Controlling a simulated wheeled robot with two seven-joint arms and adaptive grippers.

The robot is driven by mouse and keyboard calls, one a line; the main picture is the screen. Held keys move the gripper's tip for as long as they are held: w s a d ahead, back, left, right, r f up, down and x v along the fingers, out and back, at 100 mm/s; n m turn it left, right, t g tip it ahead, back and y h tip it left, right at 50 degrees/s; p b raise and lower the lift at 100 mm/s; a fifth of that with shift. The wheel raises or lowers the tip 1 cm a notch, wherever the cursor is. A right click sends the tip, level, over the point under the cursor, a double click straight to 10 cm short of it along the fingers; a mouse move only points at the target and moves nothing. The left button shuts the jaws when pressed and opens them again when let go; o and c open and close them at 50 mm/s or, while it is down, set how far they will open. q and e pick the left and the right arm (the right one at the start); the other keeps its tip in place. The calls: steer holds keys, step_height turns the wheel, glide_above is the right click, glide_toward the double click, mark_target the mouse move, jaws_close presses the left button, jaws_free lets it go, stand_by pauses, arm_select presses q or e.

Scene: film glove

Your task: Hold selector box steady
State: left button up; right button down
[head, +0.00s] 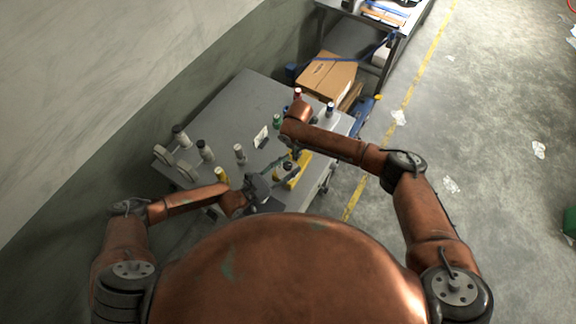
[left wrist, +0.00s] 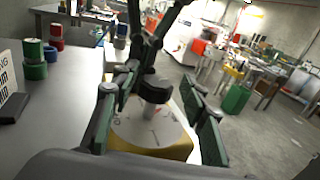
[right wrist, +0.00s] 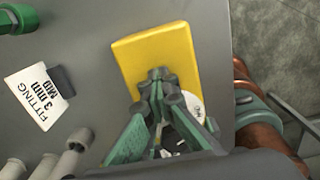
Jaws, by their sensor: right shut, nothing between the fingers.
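The selector box is a yellow block (right wrist: 150,48) with a round white dial (left wrist: 150,128) and a dark knob (left wrist: 156,88). In the head view it sits near the table's right edge (head: 303,165). Contact at the far finger is hard to see. My right gripper (right wrist: 160,76) is shut and empty, with its fingertips over the yellow face. In the left wrist view it comes down close to the knob; whether it touches is unclear.
A grey table (head: 245,105) carries pale fittings (head: 205,150), a white label card (right wrist: 40,92) and green, red and blue-topped pieces (left wrist: 35,60). A cardboard box (head: 327,78) stands beyond the far end. The table's far-left part is clear.

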arm_select(q)
steer(key=shift+o, duration=0.2)
steer(key=shift+a+f, duration=0.1)
steer(key=shift+a, duration=0.05)
steer(key=shift+s+a, duration=0.25)
steer(key=shift+a, duration=0.1)
steer(key=v, duration=1.1)
steer(key=shift+s, duration=0.15)
steer(key=s+d+r+n+t+y, duration=0.1)
steer(key=d+r+n+t+y, duration=0.15)
steer(key=d, duration=0.35)
steer(key=d+r+n+t+y, duration=0.2)
steer(key=d+n+t, duration=0.15)
steer(key=d, duration=0.25)
steer(key=s+a+f+n+y, duration=0.3)
steer(key=f+n+y, duration=0.1)
steer(key=y, duration=0.5)
steer(key=w, duration=1.2)
steer(key=shift+f, duration=0.15)
